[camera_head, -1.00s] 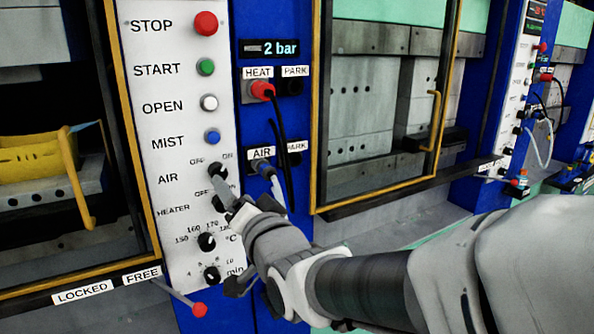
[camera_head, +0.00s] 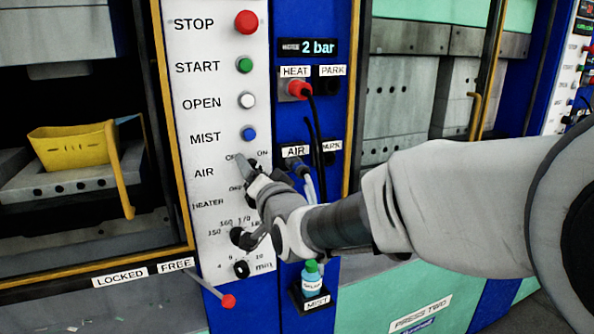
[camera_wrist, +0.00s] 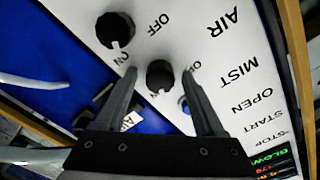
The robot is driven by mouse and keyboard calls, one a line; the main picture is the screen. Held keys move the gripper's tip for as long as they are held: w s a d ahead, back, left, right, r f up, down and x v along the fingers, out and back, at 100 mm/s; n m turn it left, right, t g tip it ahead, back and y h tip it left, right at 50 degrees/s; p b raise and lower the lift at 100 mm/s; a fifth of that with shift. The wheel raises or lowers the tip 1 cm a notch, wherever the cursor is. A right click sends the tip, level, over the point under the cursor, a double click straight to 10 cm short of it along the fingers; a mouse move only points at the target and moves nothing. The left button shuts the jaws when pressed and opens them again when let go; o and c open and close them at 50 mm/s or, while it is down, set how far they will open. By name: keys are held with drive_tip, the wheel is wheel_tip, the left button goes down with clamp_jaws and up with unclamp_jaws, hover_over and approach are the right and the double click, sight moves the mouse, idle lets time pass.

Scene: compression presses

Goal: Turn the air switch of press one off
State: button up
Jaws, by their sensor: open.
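The white control panel (camera_head: 205,235) has a row labelled AIR. In the wrist view the black air switch (camera_wrist: 160,77) sits between the two fingers of my open gripper (camera_wrist: 166,88). In the head view my gripper (camera_head: 246,168) covers most of the switch, with OFF to the left and ON to the right. The black heater switch (camera_wrist: 115,30) is just beyond the left finger.
The blue mist button (camera_head: 249,134) is just above my gripper. A blue air plug (camera_head: 298,165) and red heat plug (camera_head: 298,89) with cables are to the right. A black dial (camera_head: 241,269) and a red-tipped lever (camera_head: 228,301) are below. A PRESS TWO label (camera_head: 422,313) is right.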

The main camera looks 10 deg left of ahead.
clamp_jaws()
drive_tip(key=shift+f+b, duration=0.1)
drive_tip(key=shift+b, duration=0.4)
drive_tip(key=shift+n+b, duration=5.6)
drive_tip(key=shift+n, duration=0.5)
unclamp_jaws()
